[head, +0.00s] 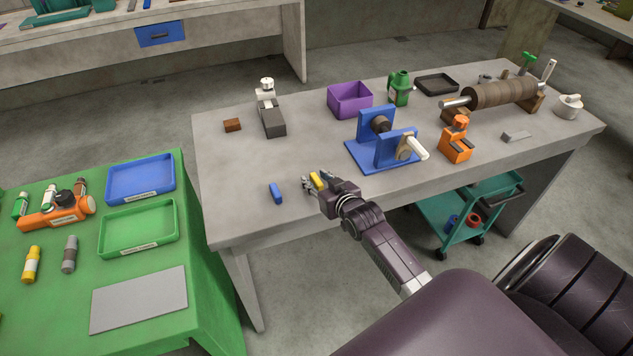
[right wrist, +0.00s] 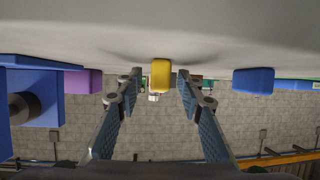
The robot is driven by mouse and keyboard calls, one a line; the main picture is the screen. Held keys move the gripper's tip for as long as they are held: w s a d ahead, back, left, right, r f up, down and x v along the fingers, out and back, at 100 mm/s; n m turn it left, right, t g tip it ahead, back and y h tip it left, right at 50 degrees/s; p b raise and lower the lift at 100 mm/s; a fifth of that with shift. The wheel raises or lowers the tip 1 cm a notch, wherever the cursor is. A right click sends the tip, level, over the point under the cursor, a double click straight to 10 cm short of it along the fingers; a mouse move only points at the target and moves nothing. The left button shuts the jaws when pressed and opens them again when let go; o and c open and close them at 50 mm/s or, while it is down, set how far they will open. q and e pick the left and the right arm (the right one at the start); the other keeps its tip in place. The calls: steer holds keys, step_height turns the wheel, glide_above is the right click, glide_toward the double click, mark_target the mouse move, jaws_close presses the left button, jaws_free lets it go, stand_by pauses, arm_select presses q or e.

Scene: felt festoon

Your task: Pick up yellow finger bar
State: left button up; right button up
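The yellow finger bar (head: 316,178) is on the grey workbench (head: 235,215), near its front edge. My right gripper (head: 313,184) is at the bar, low over the benchtop. In the right wrist view the yellow bar (right wrist: 160,75) is between the two fingertips, with a gap visible on each side. The right gripper (right wrist: 157,77) is open and does not appear to touch it. My left gripper is not in view.
A blue bar (head: 276,193) lies close left of the right gripper. A blue stand (head: 375,155) with a roller is just behind it. An orange clamp (head: 456,140) and purple box (head: 349,100) stand farther off. The bench's front left is clear.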

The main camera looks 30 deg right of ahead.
steer(key=c, duration=0.8)
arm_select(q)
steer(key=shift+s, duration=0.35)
arm_select(e)
jaws_close()
